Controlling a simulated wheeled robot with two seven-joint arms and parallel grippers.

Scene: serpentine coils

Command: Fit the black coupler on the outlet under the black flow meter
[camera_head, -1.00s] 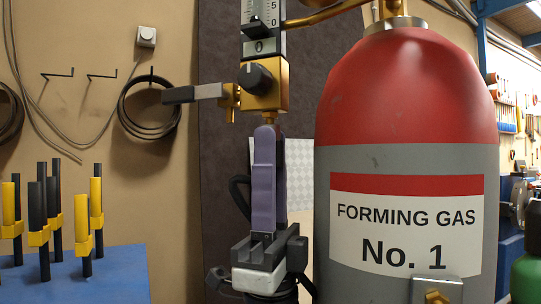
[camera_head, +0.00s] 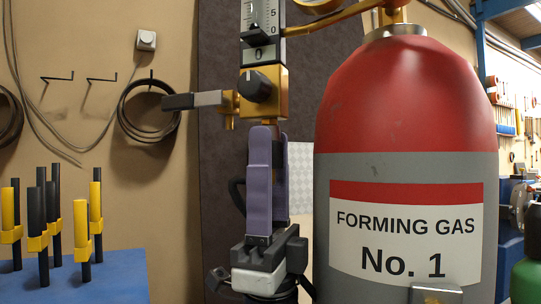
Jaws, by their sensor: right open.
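The flow meter with a black knob (camera_head: 255,87) hangs upright at the upper middle, a brass block under a clear scale tube. A little of its brass outlet (camera_head: 268,122) shows below the block, just above my right gripper. My right gripper (camera_head: 267,130) comes up from below with purple fingers, open, its tips close under the outlet. I cannot make out the black coupler; the fingers hide the space directly below the outlet. A dark curved hose (camera_head: 236,194) shows beside the fingers, and I cannot tell where it ends. My left gripper is not in view.
A red and grey FORMING GAS cylinder (camera_head: 405,120) stands close on the right. A brass side arm with a grey and black end (camera_head: 192,101) sticks out left of the meter. Black and yellow posts (camera_head: 50,225) stand on a blue surface (camera_head: 118,275) at lower left.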

